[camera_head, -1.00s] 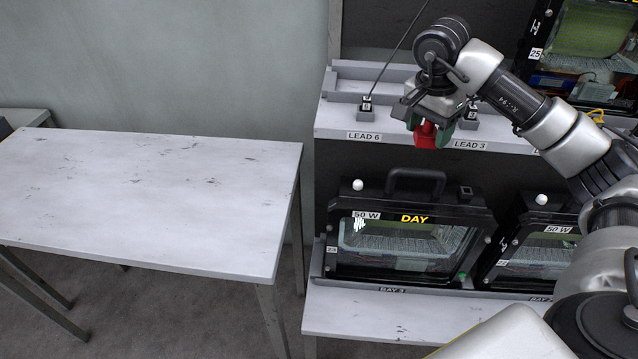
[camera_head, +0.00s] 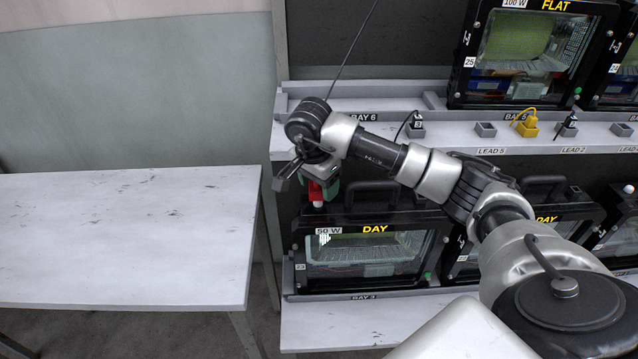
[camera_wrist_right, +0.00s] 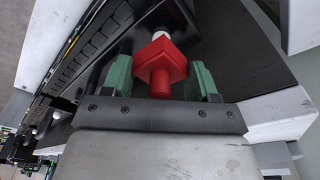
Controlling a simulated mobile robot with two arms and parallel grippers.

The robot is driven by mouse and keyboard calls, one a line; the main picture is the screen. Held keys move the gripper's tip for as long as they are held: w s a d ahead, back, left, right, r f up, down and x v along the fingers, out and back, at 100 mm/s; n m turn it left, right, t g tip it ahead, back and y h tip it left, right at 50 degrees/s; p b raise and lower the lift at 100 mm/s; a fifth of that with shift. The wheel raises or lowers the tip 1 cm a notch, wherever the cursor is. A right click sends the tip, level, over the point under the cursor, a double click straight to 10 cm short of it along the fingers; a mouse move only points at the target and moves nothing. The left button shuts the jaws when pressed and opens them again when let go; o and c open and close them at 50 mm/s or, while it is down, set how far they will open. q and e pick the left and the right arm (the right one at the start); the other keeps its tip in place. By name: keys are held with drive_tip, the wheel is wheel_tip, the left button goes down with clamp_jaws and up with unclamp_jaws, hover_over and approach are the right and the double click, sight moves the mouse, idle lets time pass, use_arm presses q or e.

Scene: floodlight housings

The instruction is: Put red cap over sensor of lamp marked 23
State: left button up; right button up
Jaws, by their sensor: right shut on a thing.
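The lamp marked 23 (camera_head: 365,255) is a black-framed housing with "50 W" and "DAY" on it, standing in bay 3. Its white domed sensor (camera_head: 318,205) is at the top left corner, directly below the red cap (camera_head: 316,190). My right gripper (camera_head: 320,186) is shut on the cap, between green finger pads. The wrist view shows the red cap (camera_wrist_right: 161,66) between the pads, with the white sensor (camera_wrist_right: 161,33) just beyond it. I cannot tell whether cap and sensor touch. My left gripper is not in view.
The lamp's black handle (camera_head: 370,188) stands close to the right of my gripper. A shelf (camera_head: 470,135) with lead sockets and a yellow plug (camera_head: 527,124) runs behind. Another lamp (camera_head: 535,60) marked 25 sits above. The table (camera_head: 130,235) at left is bare.

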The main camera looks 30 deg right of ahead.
drive_tip(key=shift+f, duration=0.55)
drive_tip(key=shift+f, duration=0.1)
drive_tip(key=shift+f+b, duration=0.55)
drive_tip(key=shift+b, duration=0.05)
drive_tip(key=o, duration=1)
drive_tip(key=shift+r, duration=0.15)
